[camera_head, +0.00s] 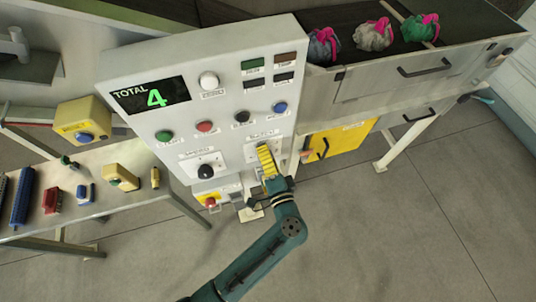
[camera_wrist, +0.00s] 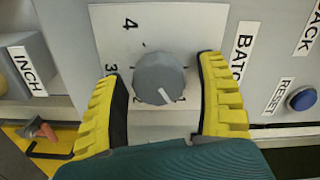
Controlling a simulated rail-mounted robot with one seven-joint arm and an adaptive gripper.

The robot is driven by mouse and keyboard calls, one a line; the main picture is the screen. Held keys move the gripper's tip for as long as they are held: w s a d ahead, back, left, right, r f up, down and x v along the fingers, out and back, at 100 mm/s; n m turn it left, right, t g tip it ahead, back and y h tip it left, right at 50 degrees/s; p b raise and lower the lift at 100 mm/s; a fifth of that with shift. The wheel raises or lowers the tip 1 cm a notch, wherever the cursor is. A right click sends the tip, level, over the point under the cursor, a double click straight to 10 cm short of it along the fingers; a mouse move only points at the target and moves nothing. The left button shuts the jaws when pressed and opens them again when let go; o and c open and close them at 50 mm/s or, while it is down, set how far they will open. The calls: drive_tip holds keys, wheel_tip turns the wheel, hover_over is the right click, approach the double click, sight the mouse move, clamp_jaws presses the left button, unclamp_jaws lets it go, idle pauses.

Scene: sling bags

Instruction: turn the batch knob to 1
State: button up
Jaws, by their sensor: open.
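The batch knob (camera_wrist: 160,78) is a round grey dial on a white scale plate (camera_wrist: 185,20). Its white pointer line points down and slightly right in the wrist view. My gripper (camera_wrist: 163,68) is open, with one yellow finger on each side of the knob; a gap shows on both sides. In the head view my gripper (camera_head: 264,150) is at the panel's lower right and hides the batch knob.
The control panel (camera_head: 225,48) has a display (camera_head: 150,96) reading TOTAL 4, several coloured buttons and a black knob (camera_head: 207,171) to the left. In the wrist view a blue reset button (camera_wrist: 302,98) lies right of the fingers. A yellow box (camera_head: 340,142) stands right of my gripper.

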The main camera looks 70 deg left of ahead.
drive_tip(key=d, duration=1.2)
